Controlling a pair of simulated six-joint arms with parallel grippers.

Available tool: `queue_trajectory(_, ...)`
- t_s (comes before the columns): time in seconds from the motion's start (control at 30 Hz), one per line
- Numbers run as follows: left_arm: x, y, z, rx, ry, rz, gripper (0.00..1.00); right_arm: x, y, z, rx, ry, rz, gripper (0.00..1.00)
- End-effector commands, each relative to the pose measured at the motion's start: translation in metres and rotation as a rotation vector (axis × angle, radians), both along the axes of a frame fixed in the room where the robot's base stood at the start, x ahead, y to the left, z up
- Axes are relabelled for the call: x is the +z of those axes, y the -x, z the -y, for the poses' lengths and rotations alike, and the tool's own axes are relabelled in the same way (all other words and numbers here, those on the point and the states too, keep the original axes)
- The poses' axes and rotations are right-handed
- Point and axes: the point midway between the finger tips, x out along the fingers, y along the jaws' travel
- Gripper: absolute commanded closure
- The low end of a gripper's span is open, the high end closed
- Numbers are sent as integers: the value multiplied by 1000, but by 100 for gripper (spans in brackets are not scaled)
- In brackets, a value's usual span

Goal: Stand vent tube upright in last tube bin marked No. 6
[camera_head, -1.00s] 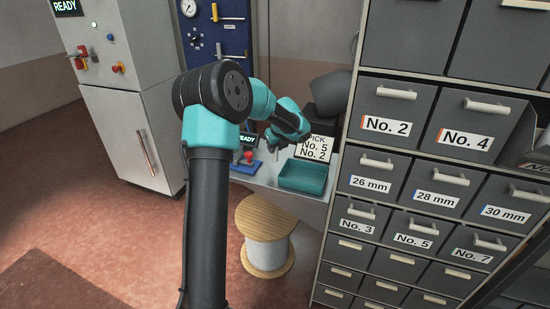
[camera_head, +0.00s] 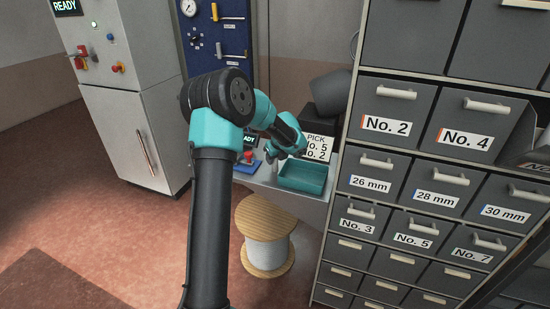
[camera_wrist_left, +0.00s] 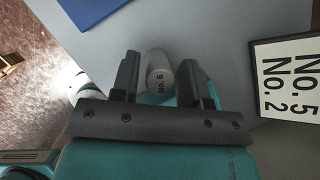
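My left gripper (camera_head: 272,157) is over the grey bench, beside the teal tray, and small in the head view. In the left wrist view its two fingers (camera_wrist_left: 160,78) are apart. A pale, round-ended cylinder (camera_wrist_left: 159,70) with a dark label, apparently No. 6 or No. 9, shows between them, with a narrow gap on each side. I cannot tell whether this is the vent tube or how far below the fingertips it is. I make out no bin marked No. 6 in the head view. My right gripper is not in view.
A teal tray (camera_head: 303,176) and a PICK sign (camera_head: 317,147) reading No. 5, No. 2 are on the bench. A labelled drawer cabinet (camera_head: 399,158) fills the right. A cable spool (camera_head: 264,255) stands on the floor below.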

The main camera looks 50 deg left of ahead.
Motion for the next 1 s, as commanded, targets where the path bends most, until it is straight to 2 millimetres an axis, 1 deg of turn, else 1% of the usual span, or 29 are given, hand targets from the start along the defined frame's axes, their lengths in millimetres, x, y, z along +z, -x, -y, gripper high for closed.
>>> queue_trajectory(0.03,0,0,0,0,0,0,54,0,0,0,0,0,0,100)
queue_trajectory(0.1,0,0,0,0,0,0,49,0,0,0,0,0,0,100)
queue_trajectory(0.37,1,0,0,0,0,0,49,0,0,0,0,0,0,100)
queue_trajectory(0.53,11,0,3,0,-1,1,49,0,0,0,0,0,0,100)
queue_trajectory(0.67,27,1,9,0,-1,3,49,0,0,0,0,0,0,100)
queue_trajectory(1.0,86,6,33,-1,0,3,49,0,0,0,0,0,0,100)
